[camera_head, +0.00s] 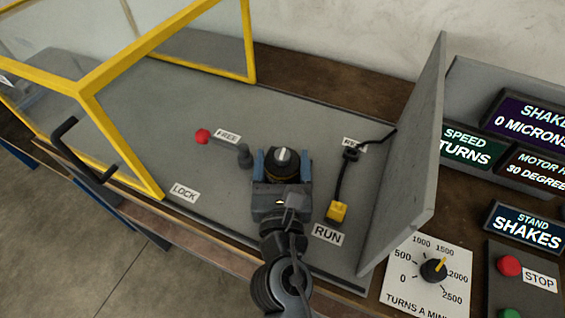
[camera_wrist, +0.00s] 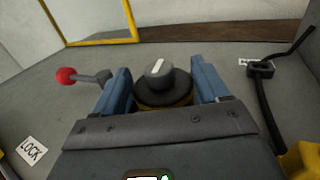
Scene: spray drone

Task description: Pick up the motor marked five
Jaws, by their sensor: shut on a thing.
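A dark round motor (camera_head: 288,168) with a brassy band and a grey knob on top, marked by a white line, sits between the blue fingers of my gripper (camera_head: 284,158). In the wrist view the motor (camera_wrist: 165,92) is between both fingers (camera_wrist: 160,82), and the jaws are shut on it. No number five can be read on it from here. The gripper hides the motor's near side and underside, so I cannot tell whether it touches the stand below.
A red-knobbed lever (camera_head: 203,136) lies left, beside the FREE label (camera_head: 227,136); LOCK (camera_head: 184,191) is nearer. A yellow-ended black lever (camera_head: 337,211) is right, by RUN (camera_head: 327,234). A yellow-framed guard (camera_head: 120,150) stands left, a grey panel (camera_head: 415,160) right.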

